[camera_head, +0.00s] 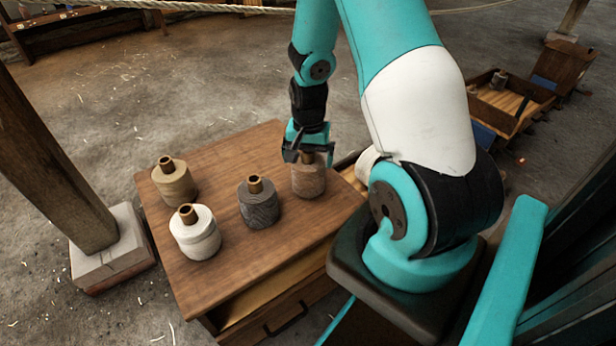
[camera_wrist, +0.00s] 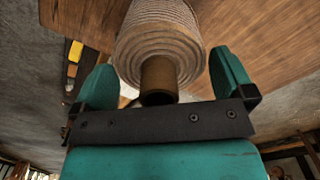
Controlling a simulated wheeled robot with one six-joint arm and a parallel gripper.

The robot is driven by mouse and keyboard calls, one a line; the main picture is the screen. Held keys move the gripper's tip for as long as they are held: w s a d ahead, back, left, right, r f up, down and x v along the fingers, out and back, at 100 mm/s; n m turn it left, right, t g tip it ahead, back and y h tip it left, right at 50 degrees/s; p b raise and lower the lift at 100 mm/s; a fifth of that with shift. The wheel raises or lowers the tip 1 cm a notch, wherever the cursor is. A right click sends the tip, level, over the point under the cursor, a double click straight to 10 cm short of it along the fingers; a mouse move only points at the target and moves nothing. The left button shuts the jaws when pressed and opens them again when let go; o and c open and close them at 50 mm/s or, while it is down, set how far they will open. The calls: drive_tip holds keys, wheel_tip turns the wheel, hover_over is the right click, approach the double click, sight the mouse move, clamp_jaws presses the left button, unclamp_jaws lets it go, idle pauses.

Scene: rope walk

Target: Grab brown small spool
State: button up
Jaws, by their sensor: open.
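A brown spool (camera_head: 308,181) stands upright on the wooden table (camera_head: 240,155) near its right side, and my gripper (camera_head: 307,159) is just above it. The gripper hides part of the spool's top. In the wrist view the spool (camera_wrist: 160,40) shows ribbed winding and a brown core end, lying between my two teal fingers (camera_wrist: 165,85). The fingers are apart, with space on both sides of the core. I cannot tell whether a finger touches it.
On the same table stand a dark grey spool (camera_head: 259,205), a white spool (camera_head: 196,236) and a tan spool (camera_head: 174,184), all left of my gripper. A wooden post (camera_head: 45,165) rises left of the table. A wooden crate (camera_head: 508,101) sits at the far right.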

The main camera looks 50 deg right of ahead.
drive_tip(key=shift+f, duration=0.3)
drive_tip(key=c, duration=1.1)
drive_tip(key=shift+r, duration=0.15)
